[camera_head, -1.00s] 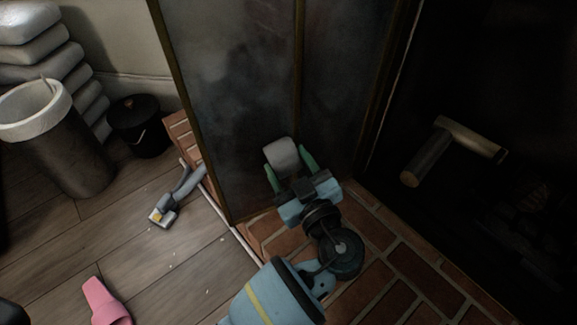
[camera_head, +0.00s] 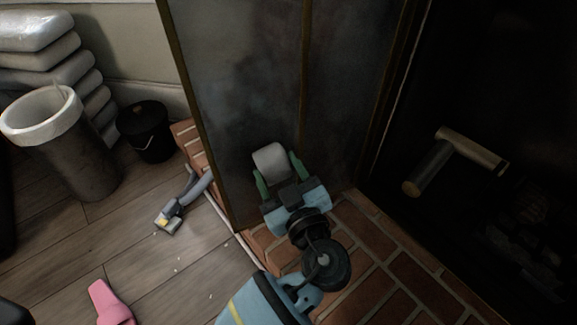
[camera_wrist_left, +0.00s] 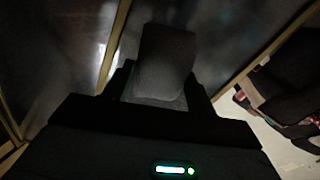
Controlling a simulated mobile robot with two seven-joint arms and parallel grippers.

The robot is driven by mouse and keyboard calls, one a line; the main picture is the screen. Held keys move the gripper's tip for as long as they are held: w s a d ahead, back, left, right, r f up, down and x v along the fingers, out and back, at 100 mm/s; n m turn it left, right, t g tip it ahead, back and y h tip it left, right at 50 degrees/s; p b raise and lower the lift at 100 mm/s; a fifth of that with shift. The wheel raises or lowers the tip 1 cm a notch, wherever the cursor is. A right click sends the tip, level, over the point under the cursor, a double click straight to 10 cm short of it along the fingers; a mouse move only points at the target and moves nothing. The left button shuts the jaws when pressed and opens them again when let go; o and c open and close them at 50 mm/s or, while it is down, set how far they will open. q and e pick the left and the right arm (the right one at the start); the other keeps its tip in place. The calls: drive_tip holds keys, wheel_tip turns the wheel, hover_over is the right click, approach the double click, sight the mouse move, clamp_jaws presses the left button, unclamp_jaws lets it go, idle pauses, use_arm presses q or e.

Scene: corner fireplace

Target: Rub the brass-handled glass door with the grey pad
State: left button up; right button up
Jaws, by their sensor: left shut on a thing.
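The glass door (camera_head: 235,75) stands open on the brick hearth, a tall dark pane in a thin brass-coloured frame with whitish smudges on it. It also shows in the left wrist view (camera_wrist_left: 65,55). My left gripper (camera_head: 274,180) is shut on the grey pad (camera_head: 270,159), its green fingers on either side. The pad is in front of the lower part of the pane; whether it touches the glass I cannot tell. In the left wrist view the pad (camera_wrist_left: 165,62) sticks out ahead of the fingers. I do not see the brass handle clearly. My right gripper is not in view.
The dark firebox with a brass-and-dark handle-like bar (camera_head: 455,155) is on the right. A grey hand tool (camera_head: 184,205) and a pink object (camera_head: 110,303) lie on the wood floor. A bin (camera_head: 65,150), a black bucket (camera_head: 146,130) and stacked bags (camera_head: 40,45) stand at left.

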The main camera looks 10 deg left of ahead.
use_arm(q)
drive_tip(key=shift+s+a+f, duration=0.2)
drive_tip(key=shift+s+a, duration=0.1)
drive_tip(key=shift+a, duration=0.1)
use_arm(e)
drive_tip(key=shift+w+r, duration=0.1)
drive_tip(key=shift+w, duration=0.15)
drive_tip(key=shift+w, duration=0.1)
use_arm(q)
drive_tip(key=shift+s+a, duration=0.2)
drive_tip(key=shift+s+a+p, duration=0.55)
drive_tip(key=shift+s+a, duration=0.25)
drive_tip(key=shift+a, duration=0.15)
drive_tip(key=shift+s+a, duration=0.2)
drive_tip(key=shift+a, duration=0.05)
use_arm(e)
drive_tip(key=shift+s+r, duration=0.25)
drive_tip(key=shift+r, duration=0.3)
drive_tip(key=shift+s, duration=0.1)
